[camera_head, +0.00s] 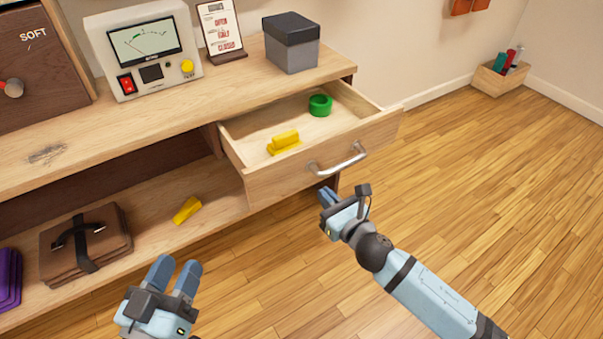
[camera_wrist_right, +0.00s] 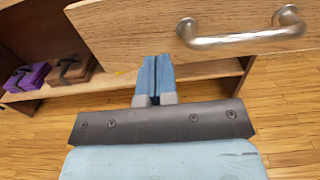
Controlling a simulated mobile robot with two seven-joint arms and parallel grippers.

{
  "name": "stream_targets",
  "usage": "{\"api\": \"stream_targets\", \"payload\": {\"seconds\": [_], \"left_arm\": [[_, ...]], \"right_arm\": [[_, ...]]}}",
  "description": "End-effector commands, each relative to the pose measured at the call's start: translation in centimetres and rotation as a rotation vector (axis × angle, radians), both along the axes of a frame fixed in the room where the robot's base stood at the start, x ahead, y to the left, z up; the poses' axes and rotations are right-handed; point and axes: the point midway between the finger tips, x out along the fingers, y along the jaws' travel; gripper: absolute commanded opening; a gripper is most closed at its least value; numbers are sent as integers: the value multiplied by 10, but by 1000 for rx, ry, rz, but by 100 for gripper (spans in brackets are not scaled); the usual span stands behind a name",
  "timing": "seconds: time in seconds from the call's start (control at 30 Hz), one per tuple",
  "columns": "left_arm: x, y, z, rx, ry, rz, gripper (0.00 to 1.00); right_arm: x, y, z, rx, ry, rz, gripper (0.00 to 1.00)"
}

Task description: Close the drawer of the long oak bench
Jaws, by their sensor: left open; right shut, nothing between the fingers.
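The drawer (camera_head: 300,168) of the long oak bench (camera_head: 100,138) is pulled out at the bench's right end. It has a metal bar handle (camera_head: 338,158) on its front, also seen in the right wrist view (camera_wrist_right: 240,40). Inside lie a yellow block piece (camera_head: 284,143) and a green ring (camera_head: 320,105). My right gripper (camera_head: 327,196) is shut and empty, just below and in front of the drawer front. In the right wrist view its fingers (camera_wrist_right: 156,75) point at the drawer front, left of the handle. My left gripper (camera_head: 174,275) is open and empty, lower left, in front of the bench.
A meter box (camera_head: 145,50), a sign (camera_head: 220,30) and a grey box (camera_head: 292,42) stand on the bench top. The lower shelf holds a yellow piece (camera_head: 187,210), a brown case (camera_head: 85,243) and a purple stack (camera_head: 8,278).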

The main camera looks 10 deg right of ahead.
Motion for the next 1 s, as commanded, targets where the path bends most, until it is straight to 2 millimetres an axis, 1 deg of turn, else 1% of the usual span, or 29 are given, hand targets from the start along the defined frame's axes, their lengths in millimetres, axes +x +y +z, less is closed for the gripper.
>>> {"api": "stream_targets", "payload": {"seconds": [0.03,0.2,0.3,0.43,0.63,1.0], "left_arm": [[0,-1,1,-8,-12,-4,43],[-2,-4,12,-43,-65,-16,43],[-3,-6,18,-64,-96,-23,43],[-4,-9,23,-82,-121,-34,43],[-3,-10,16,-73,-91,-40,43],[-2,-9,15,-67,-85,-37,43]], "right_arm": [[13,4,0,0,-4,0,0],[47,17,-1,2,-2,0,0],[64,23,-2,3,-1,-1,0],[80,29,-2,3,1,0,0],[91,34,-1,2,2,1,0],[92,34,-1,2,3,1,0]]}}
